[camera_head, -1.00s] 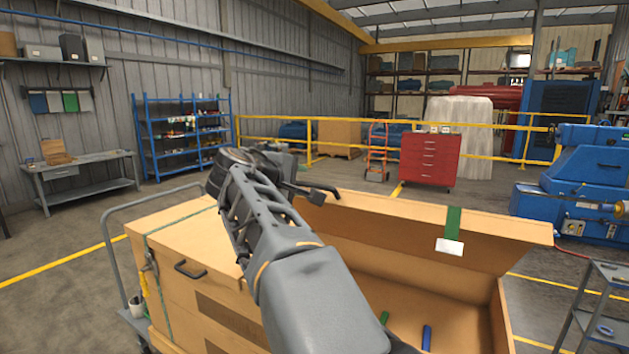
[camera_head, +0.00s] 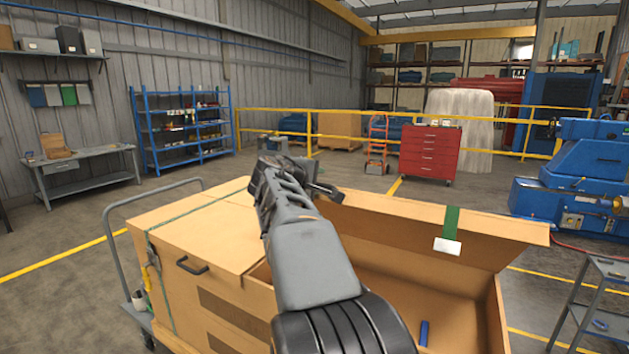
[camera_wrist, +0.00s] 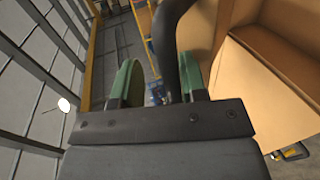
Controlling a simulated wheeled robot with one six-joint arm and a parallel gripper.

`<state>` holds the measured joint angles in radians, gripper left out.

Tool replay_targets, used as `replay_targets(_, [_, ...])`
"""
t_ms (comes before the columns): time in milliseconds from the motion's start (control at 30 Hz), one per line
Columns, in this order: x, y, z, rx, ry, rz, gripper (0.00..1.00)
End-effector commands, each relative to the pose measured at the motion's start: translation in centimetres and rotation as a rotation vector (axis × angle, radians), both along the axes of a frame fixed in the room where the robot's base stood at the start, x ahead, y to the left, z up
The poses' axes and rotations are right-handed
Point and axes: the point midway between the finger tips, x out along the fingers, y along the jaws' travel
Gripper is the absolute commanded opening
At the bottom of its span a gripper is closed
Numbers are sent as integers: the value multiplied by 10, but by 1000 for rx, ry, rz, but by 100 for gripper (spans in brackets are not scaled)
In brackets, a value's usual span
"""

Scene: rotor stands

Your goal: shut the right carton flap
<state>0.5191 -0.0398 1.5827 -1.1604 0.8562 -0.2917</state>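The large carton (camera_head: 190,245) stands on a grey cart. Its left top is closed flat, with a green strap across it. The right flap (camera_head: 400,222) stands raised and tilted along the far side, with green tape and a white label. The right half is open, and a blue item (camera_head: 424,332) lies inside. My gripper (camera_head: 275,172) is near the left end of the raised flap. In the wrist view its green-padded fingers (camera_wrist: 156,82) are apart. A dark curved bar (camera_wrist: 170,35) runs between them, close to the right finger; I cannot tell what it belongs to.
A grey cart handle (camera_head: 110,240) rises at the left of the carton. A grey stand (camera_head: 600,300) is at the right edge. A red drawer cabinet (camera_head: 430,153) and yellow railing (camera_head: 345,137) stand behind, with open floor between.

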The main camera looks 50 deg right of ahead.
Motion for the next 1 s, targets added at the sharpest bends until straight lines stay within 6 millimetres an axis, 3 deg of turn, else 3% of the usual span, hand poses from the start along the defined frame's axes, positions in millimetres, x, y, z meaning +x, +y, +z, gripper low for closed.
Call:
replay_targets(67, [0,0,0,0,0,0,32])
replay_targets(400, [0,1,2,-2,-2,1,0])
replay_targets(767, [0,1,2,-4,-4,1,0])
replay_targets(1000, [-2,9,-11,-26,-11,4,0])
